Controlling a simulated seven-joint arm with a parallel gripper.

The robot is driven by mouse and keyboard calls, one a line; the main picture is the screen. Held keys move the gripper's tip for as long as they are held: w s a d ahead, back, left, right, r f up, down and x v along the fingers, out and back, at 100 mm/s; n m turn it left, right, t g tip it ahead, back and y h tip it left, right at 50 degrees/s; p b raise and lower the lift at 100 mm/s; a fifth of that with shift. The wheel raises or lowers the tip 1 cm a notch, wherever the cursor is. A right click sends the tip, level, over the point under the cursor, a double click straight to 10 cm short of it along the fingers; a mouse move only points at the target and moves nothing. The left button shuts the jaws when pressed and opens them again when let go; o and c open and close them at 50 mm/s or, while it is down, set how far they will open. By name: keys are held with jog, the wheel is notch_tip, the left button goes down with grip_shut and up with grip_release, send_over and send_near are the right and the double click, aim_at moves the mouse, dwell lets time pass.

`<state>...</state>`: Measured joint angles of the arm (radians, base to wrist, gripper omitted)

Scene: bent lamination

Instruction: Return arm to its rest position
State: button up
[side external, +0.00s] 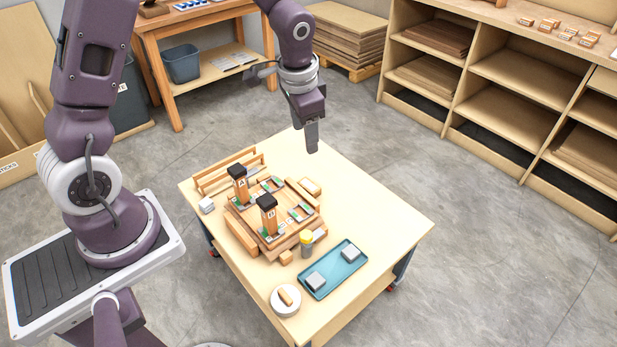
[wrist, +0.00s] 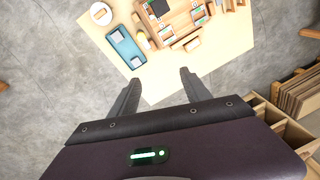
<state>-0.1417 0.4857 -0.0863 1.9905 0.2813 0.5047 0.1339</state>
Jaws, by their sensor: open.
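My gripper (side external: 312,148) is above the back edge of the work table (side external: 385,215), apart from everything on it. In the wrist view my gripper (wrist: 160,85) has its two fingers spread, with nothing between them. A wooden jig (side external: 270,215) stands on the table with two upright, black-topped wooden blocks, the left block (side external: 240,185) and the right block (side external: 268,215). The jig also shows at the top of the wrist view (wrist: 178,22). My gripper touches none of these.
A teal tray (side external: 333,270) with two grey blocks, a white round dish (side external: 286,301) and a yellow-capped bottle (side external: 307,243) stand near the table's front. The table's right side is clear. Shelves (side external: 510,80) stand at the back right, a workbench (side external: 200,50) at the back left.

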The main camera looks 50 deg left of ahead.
jog(key=s+d+r+n+t, duration=0.1)
jog(key=s+d+r, duration=0.1)
jog(key=s+r, duration=0.75)
jog(key=s+d+r+n+t, duration=0.1)
jog(key=s+r, duration=0.2)
jog(key=s, duration=0.4)
jog(key=s+d+r+n+t+h, duration=0.1)
jog(key=s+d+r, duration=0.1)
jog(key=s+r, duration=0.2)
jog(key=s, duration=0.3)
jog(key=shift+s+d+t, duration=0.15)
jog(key=shift+d+t, duration=0.05)
jog(key=shift+t, duration=0.1)
